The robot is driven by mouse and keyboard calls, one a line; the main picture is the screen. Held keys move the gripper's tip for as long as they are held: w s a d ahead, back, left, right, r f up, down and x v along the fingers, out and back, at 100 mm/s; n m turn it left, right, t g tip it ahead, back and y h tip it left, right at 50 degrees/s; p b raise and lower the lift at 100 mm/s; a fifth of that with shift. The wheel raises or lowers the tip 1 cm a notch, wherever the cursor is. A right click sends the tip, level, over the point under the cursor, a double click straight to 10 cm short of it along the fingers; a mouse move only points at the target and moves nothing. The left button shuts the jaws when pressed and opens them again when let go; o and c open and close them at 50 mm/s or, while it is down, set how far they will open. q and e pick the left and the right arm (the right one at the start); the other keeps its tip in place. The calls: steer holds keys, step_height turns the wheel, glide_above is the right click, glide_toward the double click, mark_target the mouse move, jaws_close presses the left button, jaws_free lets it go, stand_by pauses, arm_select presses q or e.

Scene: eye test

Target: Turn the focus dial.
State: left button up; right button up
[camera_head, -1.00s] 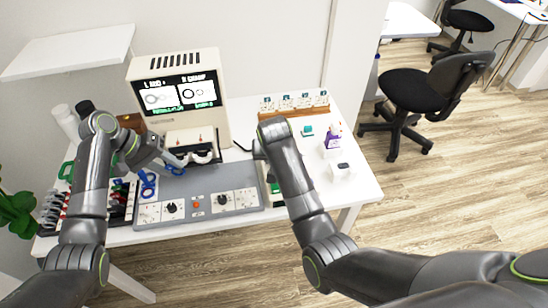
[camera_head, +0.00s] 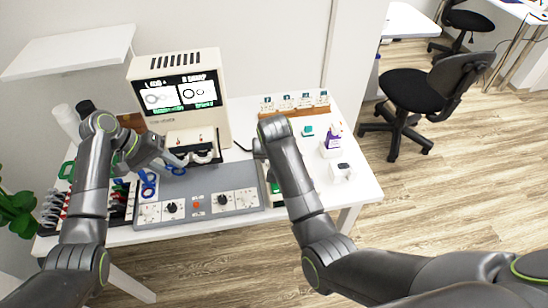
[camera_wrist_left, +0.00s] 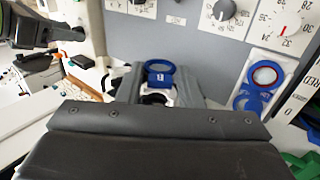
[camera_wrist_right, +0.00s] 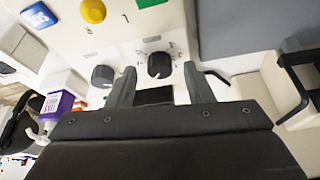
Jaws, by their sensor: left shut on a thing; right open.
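The grey control panel (camera_head: 180,191) carries two black dials, a left one (camera_head: 171,207) and a right one (camera_head: 222,199), on white scales. One dial (camera_wrist_left: 224,10) shows in the left wrist view. The right wrist view shows two more black knobs (camera_wrist_right: 159,65) on a pale panel. I cannot read which is the focus dial. My left gripper (camera_head: 178,161) is shut on a blue-rimmed lens (camera_wrist_left: 160,72) in front of the screen unit, clear of the dials. My right gripper (camera_wrist_right: 160,88) is open and empty near the pale panel's knobs; its fingertips are mostly hidden in the head view.
The screen unit (camera_head: 145,68) stands behind the panel and shows ring pictures. A wooden rack (camera_head: 293,109) stands at the back right, with a purple bottle (camera_head: 334,133) in front.

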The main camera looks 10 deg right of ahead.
steer(key=v, duration=0.6)
steer(key=shift+s+r, duration=0.2)
steer(key=shift+r, duration=0.15)
steer(key=shift+f, duration=0.15)
steer(key=x, duration=0.7)
steer(key=shift+w+f, duration=0.15)
steer(key=shift+f, duration=0.1)
steer(key=n, duration=0.2)
steer(key=n+y, duration=0.1)
steer(key=shift+d+r+n, duration=0.1)
steer(key=shift+d+n, duration=0.1)
steer(key=shift+n, duration=0.2)
steer(key=n+y, duration=0.1)
steer(key=n, duration=0.1)
steer(key=n+y, duration=0.1)
steer(key=n, duration=0.2)
steer(key=shift+d+g, duration=0.15)
steer(key=shift+g, duration=0.25)
steer(key=v, duration=1.2)
steer(key=w+d+m+t+h, duration=0.1)
steer(key=w+d+m, duration=0.2)
steer(key=d, duration=0.9)
steer(key=w+d+r+m+t+h, duration=0.1)
steer(key=w+d, duration=0.5)
steer(key=d, duration=0.7)
steer(key=shift+w+m+t+h, duration=0.15)
steer(key=shift+m+t+h, duration=0.55)
steer(key=shift+m, duration=0.6)
steer(key=shift+a, duration=0.1)
